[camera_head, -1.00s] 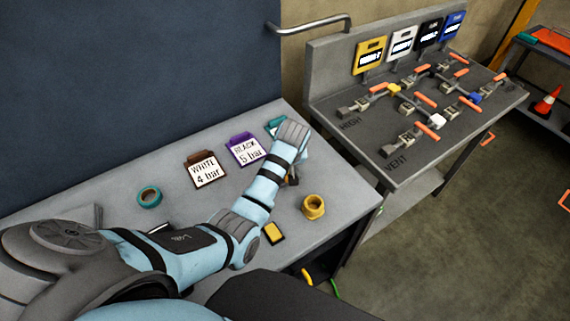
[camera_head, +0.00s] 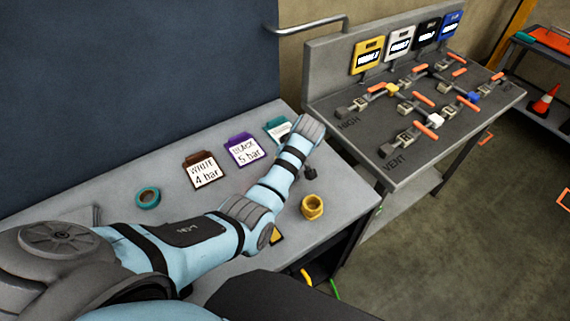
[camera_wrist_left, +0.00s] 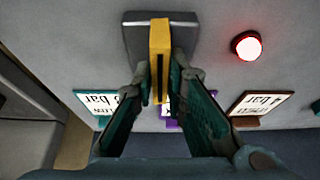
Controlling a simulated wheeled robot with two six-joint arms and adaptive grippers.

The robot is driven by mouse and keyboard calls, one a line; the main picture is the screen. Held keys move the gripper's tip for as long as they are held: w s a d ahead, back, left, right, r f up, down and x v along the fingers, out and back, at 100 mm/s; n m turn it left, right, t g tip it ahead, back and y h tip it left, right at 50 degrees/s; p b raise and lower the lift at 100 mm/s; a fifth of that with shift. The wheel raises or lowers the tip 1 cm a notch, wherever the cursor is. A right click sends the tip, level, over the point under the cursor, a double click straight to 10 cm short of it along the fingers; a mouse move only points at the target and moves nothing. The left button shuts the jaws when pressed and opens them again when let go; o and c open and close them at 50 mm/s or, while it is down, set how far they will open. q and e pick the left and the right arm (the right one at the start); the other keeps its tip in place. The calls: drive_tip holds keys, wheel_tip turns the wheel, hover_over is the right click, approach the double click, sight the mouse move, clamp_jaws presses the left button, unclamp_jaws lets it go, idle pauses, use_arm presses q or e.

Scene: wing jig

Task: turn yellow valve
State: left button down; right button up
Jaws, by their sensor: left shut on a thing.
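The grey panel bench (camera_head: 445,130) stands at the right with several orange-handled valves. A small yellow piece (camera_head: 393,89) sits on its upper left line, below a yellow tag (camera_head: 367,56) on the backboard. Which lever belongs to the yellow valve is too small to tell. My left gripper is over the near table, left of the panel and apart from the valves; my arm mostly hides it in the head view. In the left wrist view, my left gripper (camera_wrist_left: 178,72) is shut on an upright yellow bar (camera_wrist_left: 159,52) in front of a dark grey block (camera_wrist_left: 137,35). My right gripper is not in view.
On the near table stand a brown-topped card (camera_head: 205,172), a purple-topped card (camera_head: 244,150) and a teal-topped card (camera_head: 277,128). A teal ring (camera_head: 148,197) and a yellow nut (camera_head: 312,206) lie there too. The wrist view shows a red light (camera_wrist_left: 247,45).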

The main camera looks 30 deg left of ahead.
use_arm(q)
drive_tip(key=c, duration=1.6)
unclamp_jaws()
drive_tip(key=v, duration=1.2)
drive_tip(key=shift+w, duration=0.15)
drive_tip(key=shift+a, duration=0.15)
